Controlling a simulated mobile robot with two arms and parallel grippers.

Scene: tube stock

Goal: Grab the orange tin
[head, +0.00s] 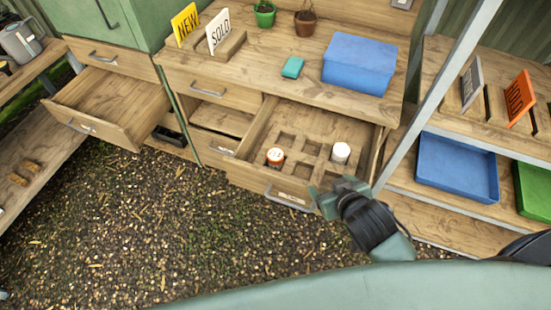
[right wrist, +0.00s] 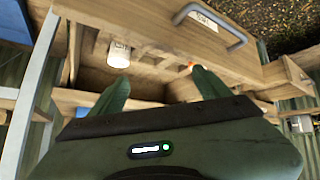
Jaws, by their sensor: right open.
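The orange tin (head: 275,157), with a pale lid, stands in a slot of the wooden divider in the open middle drawer (head: 290,193). A white tin (head: 340,153) stands in another slot to its right. My right gripper (head: 329,190) is open and empty at the drawer's front right, apart from the orange tin. In the right wrist view the white tin (right wrist: 119,55) shows beyond the left fingertip. A small orange patch near the right fingertip may be the orange tin, mostly hidden. My left gripper is not in view.
The drawer's front wall and right side lie close to my right gripper. A blue box (head: 359,64) and a teal block (head: 292,68) are on the worktop above. Another drawer (head: 110,105) stands open at left. The gravel floor in front is clear.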

